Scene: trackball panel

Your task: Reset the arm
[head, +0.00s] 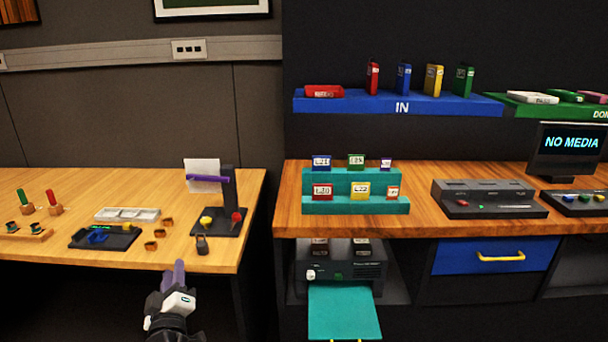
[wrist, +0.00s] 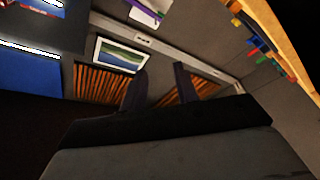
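My gripper (head: 174,272) is at the lower left of the head view, in front of the left table's front edge, with its purple-grey fingers pointing up and away. In the wrist view my gripper (wrist: 161,80) shows two dark fingers with a clear gap between them. It is open and nothing is between the fingers. It touches nothing that I can see. The wrist view is tilted and looks at a wall with a framed picture (wrist: 119,54) and slatted wood panels (wrist: 98,86).
The left table (head: 70,258) holds a black stand (head: 228,190), a grey tray (head: 128,214) and small parts. On the right, a wooden counter (head: 420,220) holds a teal stepped rack (head: 355,207) and a dark console (head: 487,198). A teal flap (head: 342,312) juts out below.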

